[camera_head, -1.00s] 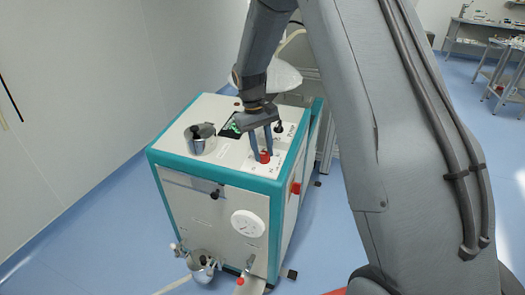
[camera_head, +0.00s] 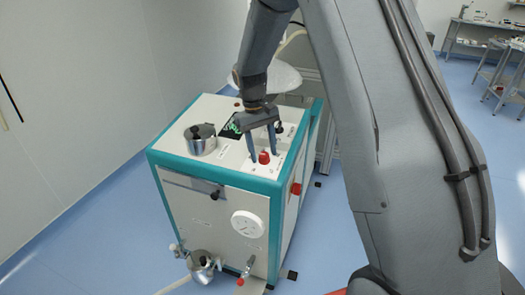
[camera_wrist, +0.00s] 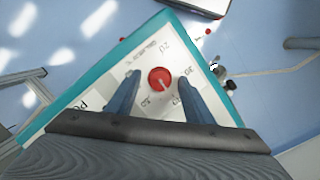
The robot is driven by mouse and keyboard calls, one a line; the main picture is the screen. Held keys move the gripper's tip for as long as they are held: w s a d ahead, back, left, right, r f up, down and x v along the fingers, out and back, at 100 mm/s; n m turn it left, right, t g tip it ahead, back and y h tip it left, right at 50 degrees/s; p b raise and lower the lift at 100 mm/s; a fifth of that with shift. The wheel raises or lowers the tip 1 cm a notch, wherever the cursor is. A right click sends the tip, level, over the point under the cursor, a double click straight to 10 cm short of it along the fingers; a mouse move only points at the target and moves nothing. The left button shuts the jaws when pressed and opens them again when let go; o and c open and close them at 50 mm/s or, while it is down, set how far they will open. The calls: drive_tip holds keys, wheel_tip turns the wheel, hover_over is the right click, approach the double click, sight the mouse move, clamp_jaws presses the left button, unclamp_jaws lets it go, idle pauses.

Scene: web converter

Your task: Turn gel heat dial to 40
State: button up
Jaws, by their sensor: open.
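The red dial (camera_head: 264,157) sits on the white top panel of the teal-edged machine, near its front right. In the wrist view the round red dial (camera_wrist: 160,78) has a pale pointer line towards its lower right edge. Printed numbers surround it; 20 is above it in the picture, and the others are small or partly hidden. My gripper (camera_head: 264,155) is open over the dial. In the wrist view its blue-grey fingers stand on either side of the dial, with a visible gap on both sides.
A metal cup (camera_head: 201,140) and a dark screen with green marks (camera_head: 231,130) are on the machine top. A black knob (camera_head: 279,128) stands just behind the dial. A red side button (camera_head: 296,189) and a white round gauge (camera_head: 247,224) are lower down.

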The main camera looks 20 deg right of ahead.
drive_tip(key=shift+w+a+r+b, duration=0.15)
drive_tip(key=shift+r+b, duration=0.15)
drive_tip(key=shift+r, duration=0.95)
drive_tip(key=shift+w+a+r+b, duration=0.1)
drive_tip(key=shift+a+r+b, duration=0.2)
drive_tip(key=shift+r, duration=1)
drive_tip(key=shift+w+a+r+b, duration=0.15)
drive_tip(key=shift+r+b, duration=0.2)
drive_tip(key=shift+r, duration=0.9)
drive_tip(key=shift+d, duration=0.1)
